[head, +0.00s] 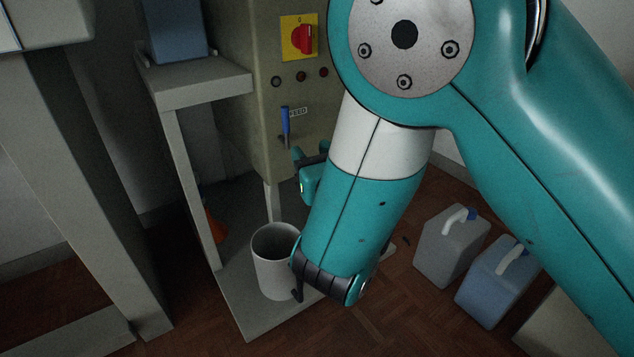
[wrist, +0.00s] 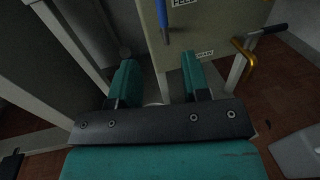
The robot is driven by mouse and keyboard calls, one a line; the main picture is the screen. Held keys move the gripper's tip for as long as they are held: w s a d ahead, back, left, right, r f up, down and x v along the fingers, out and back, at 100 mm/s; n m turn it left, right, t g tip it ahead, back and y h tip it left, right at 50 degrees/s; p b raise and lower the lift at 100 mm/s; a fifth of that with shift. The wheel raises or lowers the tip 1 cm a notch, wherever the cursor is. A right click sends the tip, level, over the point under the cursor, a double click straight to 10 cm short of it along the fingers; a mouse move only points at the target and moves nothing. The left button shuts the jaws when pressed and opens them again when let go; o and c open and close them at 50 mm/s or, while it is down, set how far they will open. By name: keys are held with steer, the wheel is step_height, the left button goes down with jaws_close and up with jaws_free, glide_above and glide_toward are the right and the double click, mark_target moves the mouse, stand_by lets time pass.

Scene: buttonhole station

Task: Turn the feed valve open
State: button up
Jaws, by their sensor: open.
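The feed valve has a blue lever (head: 286,127) pointing up and down beside a FEED label (head: 298,112) on the beige cabinet front. In the wrist view the blue lever (wrist: 162,14) shows at the top, with the label partly cut off. My gripper (head: 309,172) is just below and right of the lever in the head view, partly hidden by my arm. In the wrist view its two teal fingers (wrist: 158,80) are spread, nothing between them. The lever lies beyond the fingertips, apart from them.
A red switch on a yellow plate (head: 302,38) sits above. A DRAIN label (wrist: 204,55) and a brass pipe with a dark handle (wrist: 243,55) are at right in the wrist view. A white bin (head: 272,265) stands below; two jerrycans (head: 450,245) stand right.

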steer(key=shift+b+v, duration=0.6)
steer(key=shift+v, duration=0.25)
steer(key=d+r+m+g+h+p, duration=0.3)
steer(key=d+m+h+p, duration=0.1)
steer(key=d+m, duration=0.5)
steer(key=d+r+m+g+h+p, duration=0.35)
steer(key=d+m, duration=0.25)
steer(key=m, duration=0.6)
steer(key=s+a+r+m+g+y+p, duration=0.1)
steer(key=s+r+m+g+y+p, duration=0.1)
steer(key=s+r+m+g+p, duration=0.45)
steer(key=s+a+r+m+g+y+p, duration=0.15)
steer(key=s+r, duration=0.25)
steer(key=s, duration=0.6)
steer(key=s+a+r+m+g+y+p, duration=0.1)
steer(key=s+r+m+g+y+p, duration=0.15)
steer(key=s+r+m+p, duration=0.4)
step_height(320, 180, up, 34)
steer(key=s+n+p, duration=0.1)
steer(key=n+p, duration=0.1)
steer(key=p, duration=3.1)
steer(key=shift+s+d+f, duration=0.15)
steer(key=shift+s+d, duration=0.1)
steer(key=shift+s, duration=0.05)
